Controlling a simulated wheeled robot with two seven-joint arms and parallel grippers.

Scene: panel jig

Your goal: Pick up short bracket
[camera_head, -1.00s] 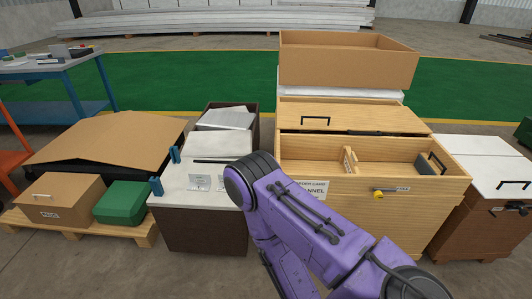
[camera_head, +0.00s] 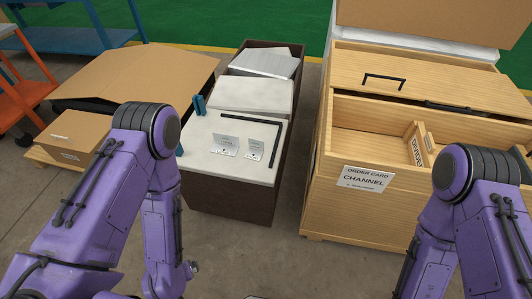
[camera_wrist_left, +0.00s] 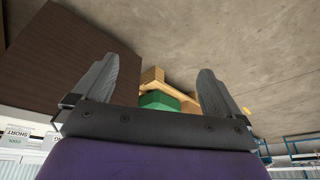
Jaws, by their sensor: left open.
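No part is plainly identifiable as the short bracket. A thin black L-shaped piece (camera_head: 279,128) lies along the back and right of the white top (camera_head: 209,164) in the head view; I cannot tell whether it is the bracket. Two small cards stand on that top, a left card (camera_head: 224,146) and a right card (camera_head: 255,149). In the left wrist view a card (camera_wrist_left: 15,133) reads SHORT upside down. My left gripper (camera_wrist_left: 157,75) is open and empty, beside the dark brown cabinet side (camera_wrist_left: 62,60). My right arm shows in the head view, its gripper out of sight.
The wooden channel cabinet (camera_head: 340,205) stands right of the white-topped unit. Blue upright posts (camera_head: 199,105) stand at the white top's left edge. A cardboard box (camera_head: 73,139) sits at left. A green box (camera_wrist_left: 160,101) shows beyond my left fingers. Floor between the cabinets is clear.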

